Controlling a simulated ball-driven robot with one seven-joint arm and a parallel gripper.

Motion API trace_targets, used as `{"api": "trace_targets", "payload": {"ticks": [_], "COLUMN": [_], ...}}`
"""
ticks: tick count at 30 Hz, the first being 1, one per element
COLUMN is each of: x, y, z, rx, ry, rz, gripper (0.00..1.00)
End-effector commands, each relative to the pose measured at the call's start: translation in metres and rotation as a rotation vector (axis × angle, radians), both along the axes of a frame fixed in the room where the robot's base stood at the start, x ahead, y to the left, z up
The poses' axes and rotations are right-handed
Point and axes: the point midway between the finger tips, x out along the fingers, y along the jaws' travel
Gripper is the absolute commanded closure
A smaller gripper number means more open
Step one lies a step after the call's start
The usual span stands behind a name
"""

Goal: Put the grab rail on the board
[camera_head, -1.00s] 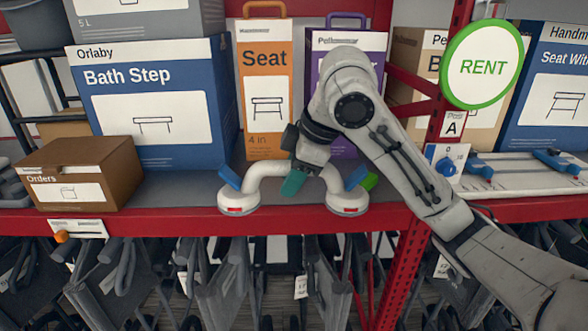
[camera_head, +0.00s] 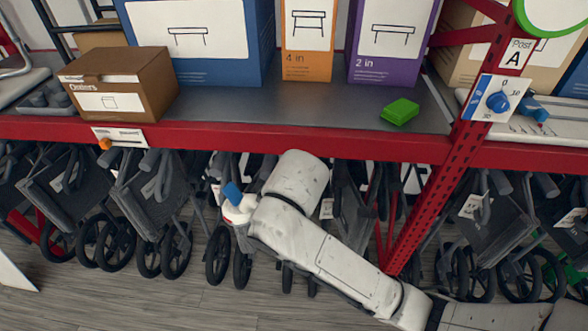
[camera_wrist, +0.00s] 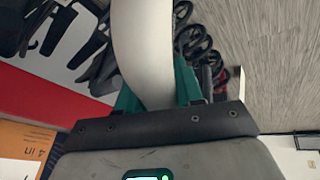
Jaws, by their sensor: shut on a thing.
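My gripper (camera_wrist: 157,82) has its teal fingers shut on the white, curved grab rail (camera_wrist: 142,40) in the wrist view. In the head view my arm hides the fingers and most of the rail. One white end of the rail (camera_head: 236,213) with a blue lever shows left of my arm, below the shelf's front edge. A white slatted board (camera_head: 545,138) lies on the shelf at the right, partly behind the red post. I cannot tell if it is the task's board.
Folded wheeled frames stand under the shelf. Grey floor (camera_head: 110,300) is open in front.

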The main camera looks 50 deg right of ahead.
Motion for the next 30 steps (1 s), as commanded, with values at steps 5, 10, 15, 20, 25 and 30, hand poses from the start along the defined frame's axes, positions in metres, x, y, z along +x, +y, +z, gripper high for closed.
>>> {"api": "trace_targets", "payload": {"ticks": [5, 10, 15, 20, 25, 30], "x": [0.000, 0.001, 0.002, 0.002, 0.001, 0.001], "y": [0.030, 0.046, 0.065, 0.075, 0.075, 0.075], "z": [-0.044, -0.070, -0.099, -0.118, -0.119, -0.119], "rx": [0.006, 0.003, -0.001, -0.007, -0.007, -0.008], "ry": [0.004, 0.002, 0.003, -0.004, 0.000, 0.001], "rz": [-0.089, -0.144, -0.200, -0.242, -0.238, -0.239], "gripper": [1.00, 1.00, 1.00, 1.00, 1.00, 1.00]}}
